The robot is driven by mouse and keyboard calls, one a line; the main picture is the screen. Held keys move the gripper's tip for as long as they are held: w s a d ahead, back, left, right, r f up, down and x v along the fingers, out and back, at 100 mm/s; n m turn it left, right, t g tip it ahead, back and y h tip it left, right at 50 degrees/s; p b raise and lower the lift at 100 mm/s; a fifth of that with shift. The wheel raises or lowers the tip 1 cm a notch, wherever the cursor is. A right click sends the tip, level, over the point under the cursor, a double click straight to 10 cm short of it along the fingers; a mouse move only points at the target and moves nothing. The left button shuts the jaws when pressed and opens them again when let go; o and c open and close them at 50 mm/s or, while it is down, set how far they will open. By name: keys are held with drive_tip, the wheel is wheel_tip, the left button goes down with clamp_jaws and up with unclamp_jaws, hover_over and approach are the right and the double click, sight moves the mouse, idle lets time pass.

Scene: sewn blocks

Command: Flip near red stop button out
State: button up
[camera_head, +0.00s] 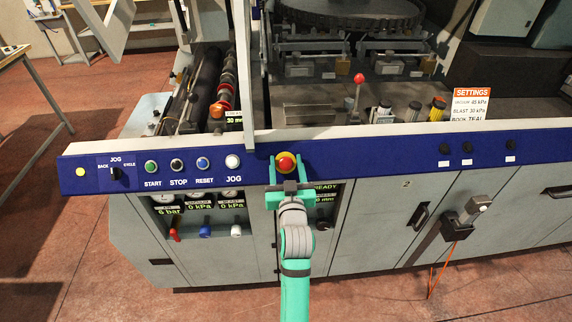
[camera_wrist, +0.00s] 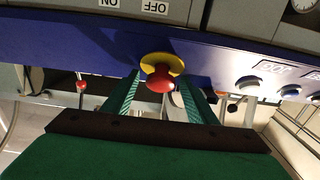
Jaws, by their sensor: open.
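The near red stop button (camera_head: 287,164) is a red mushroom knob on a yellow disc, on the blue front panel (camera_head: 380,157) of the machine. In the wrist view the red knob (camera_wrist: 159,79) and its yellow disc show between the fingertips. My gripper (camera_head: 288,161) is open, with one green finger on each side of the knob. In the wrist view the gripper (camera_wrist: 160,84) holds nothing, and gaps show between the knob and both fingers. I cannot tell how far the tips reach past the knob.
START (camera_head: 151,166), STOP (camera_head: 177,165), RESET (camera_head: 204,163) and JOG (camera_head: 233,161) buttons line the panel to the left. A red-knobbed lever (camera_head: 358,80) stands behind the panel. A handle box (camera_head: 465,217) juts from the cabinet front at right.

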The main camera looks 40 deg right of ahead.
clamp_jaws()
drive_tip(key=shift+s+a+r, duration=0.25)
drive_tip(key=shift+s+r, duration=0.1)
unclamp_jaws()
drive_tip(key=shift+s, duration=0.1)
drive_tip(key=v, duration=1)
drive_tip(key=shift+s+a, duration=0.2)
drive_tip(key=shift+s, duration=0.1)
